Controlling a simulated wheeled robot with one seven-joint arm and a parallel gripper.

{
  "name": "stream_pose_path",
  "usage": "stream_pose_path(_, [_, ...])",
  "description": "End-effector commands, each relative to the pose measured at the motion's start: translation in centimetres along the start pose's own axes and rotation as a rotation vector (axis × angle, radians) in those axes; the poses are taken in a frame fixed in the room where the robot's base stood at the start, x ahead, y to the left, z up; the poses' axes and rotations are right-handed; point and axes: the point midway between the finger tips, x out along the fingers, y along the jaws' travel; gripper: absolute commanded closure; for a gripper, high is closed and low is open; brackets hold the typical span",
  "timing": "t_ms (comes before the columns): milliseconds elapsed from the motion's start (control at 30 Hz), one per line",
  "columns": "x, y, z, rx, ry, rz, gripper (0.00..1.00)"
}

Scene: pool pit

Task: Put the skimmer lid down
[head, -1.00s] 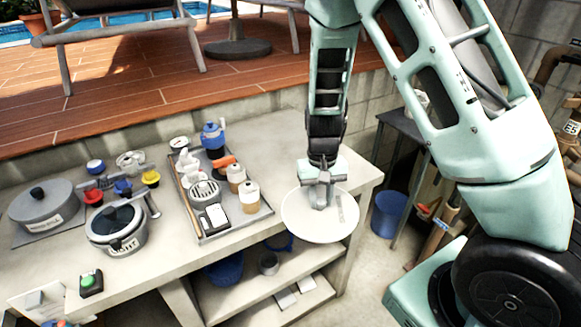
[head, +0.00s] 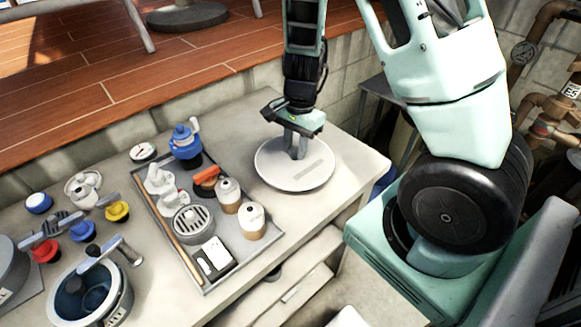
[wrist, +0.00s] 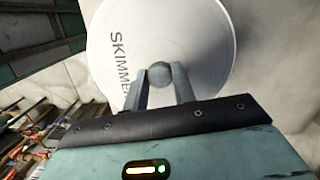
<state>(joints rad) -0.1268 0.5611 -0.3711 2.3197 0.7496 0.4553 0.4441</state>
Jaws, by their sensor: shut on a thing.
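The skimmer lid (head: 318,174) is a round, off-white disc at the right end of the concrete counter in the head view. My gripper (head: 297,150) is above it, shut on the knob at its middle. In the wrist view the lid (wrist: 205,40) shows the word "SKIMMER", and my gripper's fingers (wrist: 160,80) stand on either side of the round grey knob (wrist: 160,72). The lid looks level and at or very close to the counter top; I cannot tell whether it touches.
A grey tray (head: 222,268) with bottles, a grated cup and a white device stands left of the lid. A blue pot (head: 185,143) is at its back. An open round housing (head: 90,300) and coloured knobs are further left. Bare counter (head: 345,155) lies right of the lid.

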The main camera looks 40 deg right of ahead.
Motion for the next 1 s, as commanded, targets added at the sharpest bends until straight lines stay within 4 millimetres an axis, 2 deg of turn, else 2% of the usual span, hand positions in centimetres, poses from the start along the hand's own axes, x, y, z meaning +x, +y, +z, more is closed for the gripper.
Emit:
stream_pose_path(33, [1.1, 0.1, -0.2, 0.003, -0.002, 0.003, 1.00])
stream_pose_path(100, [2.1, 0.1, -0.3, 0.002, -0.001, 0.003, 1.00])
stream_pose_path(267, [3.5, 0.0, -0.5, 0.000, -0.001, 0.001, 1.00])
stream_pose_path(500, [6.5, 0.0, -0.8, -0.002, -0.001, 0.000, 1.00])
stream_pose_path(933, [7.1, -0.1, -0.9, -0.003, 0.001, -0.001, 1.00])
stream_pose_path(967, [6.9, -0.1, -0.9, -0.003, 0.001, -0.001, 0.65])
stream_pose_path(1000, [6.9, -0.1, -0.9, -0.003, 0.001, -0.001, 0.54])
